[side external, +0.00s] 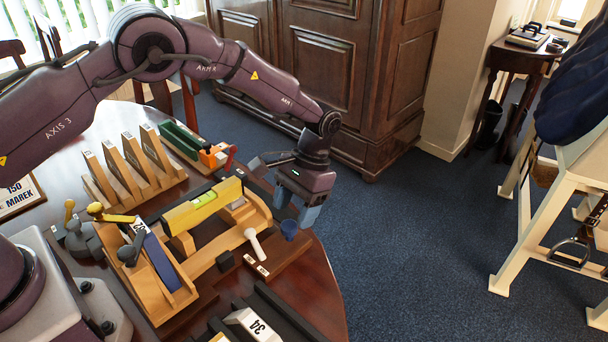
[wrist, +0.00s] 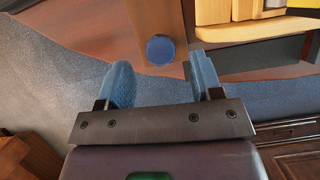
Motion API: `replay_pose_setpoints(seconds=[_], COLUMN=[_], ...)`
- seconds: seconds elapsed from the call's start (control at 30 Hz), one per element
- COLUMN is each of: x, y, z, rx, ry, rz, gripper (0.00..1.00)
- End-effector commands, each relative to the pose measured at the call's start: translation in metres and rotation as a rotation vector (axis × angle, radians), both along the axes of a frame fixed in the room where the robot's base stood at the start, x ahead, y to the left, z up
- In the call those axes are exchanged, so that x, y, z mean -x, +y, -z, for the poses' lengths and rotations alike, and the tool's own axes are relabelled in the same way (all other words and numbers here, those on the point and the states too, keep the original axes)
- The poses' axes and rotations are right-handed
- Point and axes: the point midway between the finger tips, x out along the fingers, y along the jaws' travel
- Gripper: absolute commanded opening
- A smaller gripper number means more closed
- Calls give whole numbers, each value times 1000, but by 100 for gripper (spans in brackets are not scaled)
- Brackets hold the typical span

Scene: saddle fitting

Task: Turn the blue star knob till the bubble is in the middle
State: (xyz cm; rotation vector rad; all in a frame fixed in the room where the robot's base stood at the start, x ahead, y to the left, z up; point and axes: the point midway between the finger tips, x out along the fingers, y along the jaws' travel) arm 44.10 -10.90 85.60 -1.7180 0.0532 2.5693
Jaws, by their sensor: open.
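The blue knob (side external: 289,229) sits at the right end of the wooden fitting jig (side external: 225,252). In the wrist view the knob (wrist: 160,49) is a round blue disc; no star points can be made out. A yellow spirit level (side external: 180,217) with a green vial (side external: 205,199) lies across the jig; its bubble is too small to place. My gripper (side external: 297,208) is open and empty, with blue fingers pointing down, just above the knob in the side view. In the wrist view the knob lies between the fingertips (wrist: 160,62), slightly beyond them; no contact shows.
A white-handled tool (side external: 254,242) stands on the jig left of the knob. Numbered wooden boards (side external: 130,165) stand in a rack at the back left. An orange clamp piece (side external: 216,155) lies behind the jig. The table edge (side external: 325,265) is close on the right, with open floor beyond.

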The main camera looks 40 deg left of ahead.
Motion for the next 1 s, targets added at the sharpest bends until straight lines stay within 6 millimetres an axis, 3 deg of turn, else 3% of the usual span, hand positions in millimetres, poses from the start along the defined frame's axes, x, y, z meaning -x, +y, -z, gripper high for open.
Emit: replay_pose_setpoints(seconds=[0.2, 0.43, 0.6, 1.0], x=[-20, -34, -37, -37], y=[-1, -2, -2, -2], z=[-48, -81, -90, -90], rx=[0, -1, 0, 0], ry=[-5, -2, 0, 0], rz=[-1, -2, -1, -1], gripper=[60, 60, 60, 60])
